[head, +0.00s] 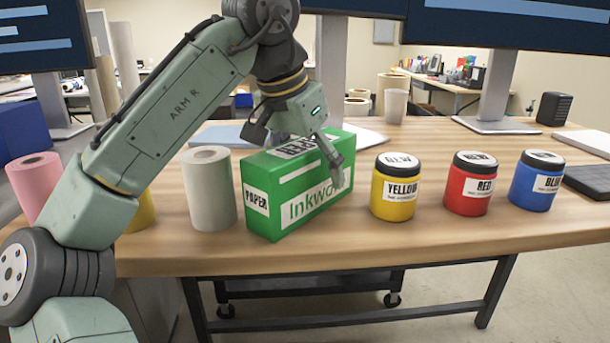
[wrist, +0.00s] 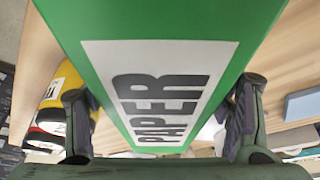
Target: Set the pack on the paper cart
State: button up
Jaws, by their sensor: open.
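The pack is a green box (head: 297,196) labelled PAPER, standing upright on the wooden table. Its white top label (wrist: 160,90) fills the middle of the wrist view. My gripper (head: 318,152) is over the pack from above, open, with one finger in front of its printed side. In the wrist view the two fingers (wrist: 162,100) stand on either side of the pack, apart from it. The far finger is mostly hidden in the head view. A dark wheeled frame (head: 300,291) shows under the table; I cannot tell whether it is the paper cart.
A white roll (head: 208,190) stands close left of the pack, with a pink roll (head: 36,185) farther left. Yellow (head: 394,190), red (head: 468,186) and blue (head: 537,183) jars stand to the right. Monitors (head: 497,85) stand behind. The table's front edge is clear.

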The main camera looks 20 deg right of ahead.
jog(key=shift+c, duration=0.5)
grip_shut()
dwell(0.3)
jog(key=shift+r, duration=0.1)
